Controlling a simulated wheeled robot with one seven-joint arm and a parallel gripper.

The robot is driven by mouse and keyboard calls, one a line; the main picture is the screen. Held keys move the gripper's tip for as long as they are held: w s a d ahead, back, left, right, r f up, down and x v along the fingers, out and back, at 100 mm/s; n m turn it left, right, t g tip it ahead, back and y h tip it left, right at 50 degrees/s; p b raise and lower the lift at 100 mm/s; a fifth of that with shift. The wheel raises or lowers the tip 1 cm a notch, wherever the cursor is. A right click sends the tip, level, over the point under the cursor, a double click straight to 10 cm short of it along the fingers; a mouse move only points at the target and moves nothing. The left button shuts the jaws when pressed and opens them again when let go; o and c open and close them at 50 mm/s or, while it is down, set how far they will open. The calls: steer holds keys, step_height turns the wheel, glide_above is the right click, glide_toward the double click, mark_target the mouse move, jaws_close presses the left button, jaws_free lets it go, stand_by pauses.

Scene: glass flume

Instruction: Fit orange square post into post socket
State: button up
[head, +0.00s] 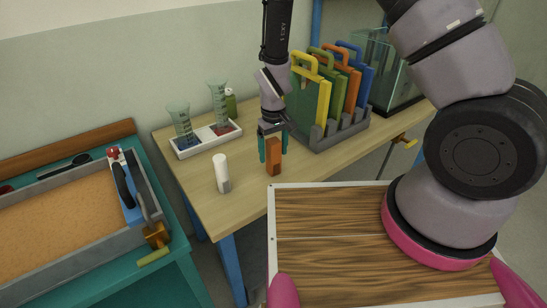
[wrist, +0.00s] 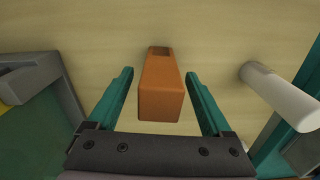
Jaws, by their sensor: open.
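The orange square post (head: 273,157) stands upright on the wooden table near its front edge. My gripper (head: 268,150) is above the table with its teal fingers lowered around the post. In the wrist view, the post (wrist: 160,92) lies between the two open fingers (wrist: 160,78), with a visible gap on each side. A small dark patch shows at the post's far end. I cannot make out the post socket in either view.
A white cylinder (head: 221,174) stands left of the post. A white tray (head: 205,139) with conical vessels and a grey rack (head: 345,130) of coloured panels stand behind. A glass tank (head: 402,85) is at the back right. A teal sand bench (head: 75,215) is at left.

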jaws_close()
steer(key=shift+r, duration=0.1)
